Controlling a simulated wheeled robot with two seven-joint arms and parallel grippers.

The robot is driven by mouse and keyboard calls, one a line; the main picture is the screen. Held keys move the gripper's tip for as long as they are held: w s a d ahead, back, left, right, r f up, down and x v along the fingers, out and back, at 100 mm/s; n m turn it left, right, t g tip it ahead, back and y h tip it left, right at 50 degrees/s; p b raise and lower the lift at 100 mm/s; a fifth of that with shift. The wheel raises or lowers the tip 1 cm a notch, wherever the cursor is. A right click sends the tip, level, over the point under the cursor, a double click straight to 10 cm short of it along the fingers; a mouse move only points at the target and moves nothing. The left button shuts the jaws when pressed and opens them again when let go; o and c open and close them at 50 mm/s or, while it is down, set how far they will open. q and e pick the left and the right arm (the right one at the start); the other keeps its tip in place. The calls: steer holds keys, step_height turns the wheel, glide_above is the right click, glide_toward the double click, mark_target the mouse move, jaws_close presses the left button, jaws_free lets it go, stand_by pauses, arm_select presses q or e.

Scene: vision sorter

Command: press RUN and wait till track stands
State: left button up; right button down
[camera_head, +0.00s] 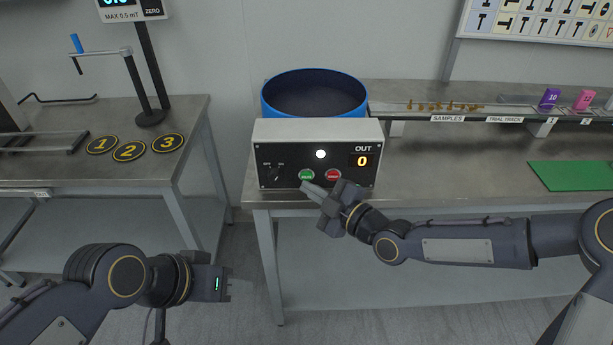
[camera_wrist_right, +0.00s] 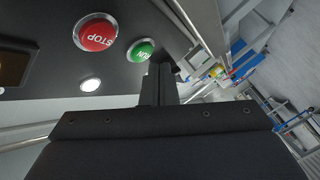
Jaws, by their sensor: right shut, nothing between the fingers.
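The control box (camera_head: 270,135) stands at the bench's front edge, with a green RUN button (camera_head: 306,175), a red STOP button (camera_head: 333,175), a knob, a lit white lamp (camera_head: 321,154) and an OUT display (camera_head: 362,160) reading 0. My right gripper (camera_head: 309,187) is shut and empty, its tips close to RUN. In the right wrist view the fingers (camera_wrist_right: 160,75) are near the RUN button (camera_wrist_right: 141,49); contact cannot be told. The track (camera_head: 400,113) holds several small brass parts (camera_head: 440,106) by SAMPLES. My left gripper (camera_head: 225,284) is low at left, away from the box; its jaw state is unclear.
A blue bowl (camera_head: 315,112) stands behind the box. A purple block (camera_head: 549,98) and a pink block (camera_head: 584,100) stand at the track's right. A green mat (camera_head: 573,175) lies on the right bench. Numbered discs (camera_head: 130,152) and a stand occupy the left table.

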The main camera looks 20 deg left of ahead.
stand_by(0.6)
steer(key=shift+w+a+b, duration=0.15)
steer(key=shift+w+b, duration=0.25)
steer(key=shift+b, duration=0.1)
steer(key=shift+w+a+b, duration=0.1)
steer(key=shift+w+b, duration=0.2)
steer(key=shift+w, duration=0.1)
stand_by(0.5)
stand_by(0.3)
steer(key=shift+s+d+b, duration=0.25)
steer(key=shift+s+b, duration=0.35)
steer(key=shift+s, duration=0.2)
